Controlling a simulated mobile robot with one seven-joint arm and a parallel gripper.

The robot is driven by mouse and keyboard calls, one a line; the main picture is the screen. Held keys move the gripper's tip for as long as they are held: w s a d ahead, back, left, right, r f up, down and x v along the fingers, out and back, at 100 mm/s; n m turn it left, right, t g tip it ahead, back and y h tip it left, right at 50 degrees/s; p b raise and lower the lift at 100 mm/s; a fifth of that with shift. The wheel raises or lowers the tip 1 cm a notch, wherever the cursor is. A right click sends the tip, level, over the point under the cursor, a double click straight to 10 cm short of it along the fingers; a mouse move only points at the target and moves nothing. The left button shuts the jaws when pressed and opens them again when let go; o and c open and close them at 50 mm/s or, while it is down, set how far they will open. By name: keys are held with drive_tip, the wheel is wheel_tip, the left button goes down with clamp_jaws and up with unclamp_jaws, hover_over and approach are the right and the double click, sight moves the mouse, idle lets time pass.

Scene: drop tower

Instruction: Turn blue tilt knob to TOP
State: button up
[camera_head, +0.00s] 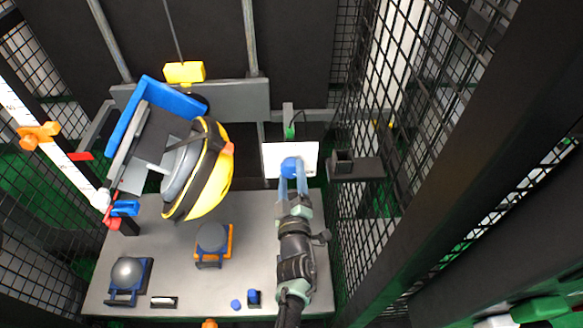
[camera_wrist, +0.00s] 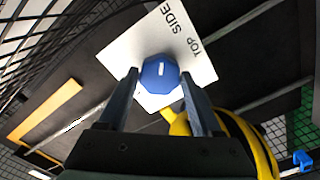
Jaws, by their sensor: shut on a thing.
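The blue tilt knob (camera_head: 289,164) sits on a white plate (camera_head: 269,151) at the back right of the grey table. In the wrist view the knob (camera_wrist: 152,82) is faceted, with a short white mark on its face that runs roughly up and down in the picture. The plate (camera_wrist: 128,51) carries the words SIDE and TOP, above and to the upper right of the knob. My gripper (camera_head: 291,174) has its fingers on either side of the knob and is shut on it; it also shows in the wrist view (camera_wrist: 160,78).
A yellow and black helmet-like body (camera_head: 207,180) in a grey and blue carrier hangs left of my arm. Domed blocks (camera_head: 212,238) stand on the grey table (camera_head: 180,275). A dark bracket (camera_head: 355,168) and a mesh wall (camera_head: 375,225) are close on the right.

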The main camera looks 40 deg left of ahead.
drive_tip(key=m+p, duration=0.1)
drive_tip(key=m, duration=0.3)
drive_tip(key=shift+m, duration=0.3)
drive_tip(key=m+p, duration=0.1)
drive_tip(key=m, duration=0.4)
drive_tip(key=shift+m, duration=0.3)
drive_tip(key=o, duration=1.4)
drive_tip(key=shift+p+v, duration=2.7)
drive_tip(key=shift+v, duration=3.8)
